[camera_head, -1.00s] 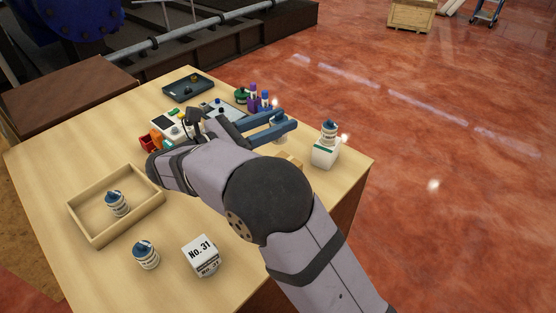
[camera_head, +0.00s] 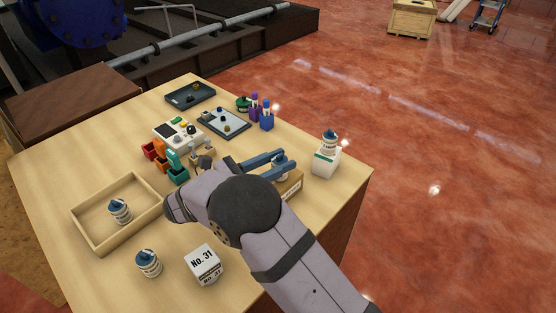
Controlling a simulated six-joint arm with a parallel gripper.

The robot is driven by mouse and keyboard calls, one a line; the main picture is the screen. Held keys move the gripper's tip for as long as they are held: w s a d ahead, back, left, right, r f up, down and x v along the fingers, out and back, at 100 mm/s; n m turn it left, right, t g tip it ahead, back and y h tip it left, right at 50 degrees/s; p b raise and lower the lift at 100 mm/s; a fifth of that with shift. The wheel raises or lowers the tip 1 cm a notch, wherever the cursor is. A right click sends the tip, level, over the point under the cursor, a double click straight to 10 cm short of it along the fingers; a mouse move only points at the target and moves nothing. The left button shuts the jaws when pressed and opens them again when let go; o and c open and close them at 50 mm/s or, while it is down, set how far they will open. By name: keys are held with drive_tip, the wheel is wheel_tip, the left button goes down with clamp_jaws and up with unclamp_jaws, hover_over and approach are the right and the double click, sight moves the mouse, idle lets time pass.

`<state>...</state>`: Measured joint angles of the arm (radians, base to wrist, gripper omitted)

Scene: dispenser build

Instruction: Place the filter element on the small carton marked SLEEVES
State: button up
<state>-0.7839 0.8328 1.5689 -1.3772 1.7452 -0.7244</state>
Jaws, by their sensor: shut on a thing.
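My gripper (camera_head: 287,162) has its two blue-grey fingers shut on a mostly hidden pale thing (camera_head: 281,177), which looks like a filter element. It is directly over or on a small tan carton (camera_head: 291,190) with a white label on its side; the label is too small to read. I cannot tell whether the held thing touches the carton top. Similar white, blue-capped filter elements stand in the wooden tray (camera_head: 120,211), on the table (camera_head: 148,263) and on a white carton (camera_head: 330,142).
The white carton (camera_head: 325,163) stands right of my gripper near the table edge. A white box marked No. 31 (camera_head: 204,263) is at the front. The open wooden tray (camera_head: 87,233) is at left. Colored bins (camera_head: 177,168), a panel (camera_head: 223,123), bottles (camera_head: 266,115) and a dark tray (camera_head: 190,95) are behind.

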drive_tip(key=shift+f, duration=0.15)
drive_tip(key=o, duration=1.1)
drive_tip(key=shift+a, duration=0.1)
drive_tip(key=b+v, duration=0.3)
drive_tip(key=v, duration=0.9)
drive_tip(key=shift+b, duration=0.4)
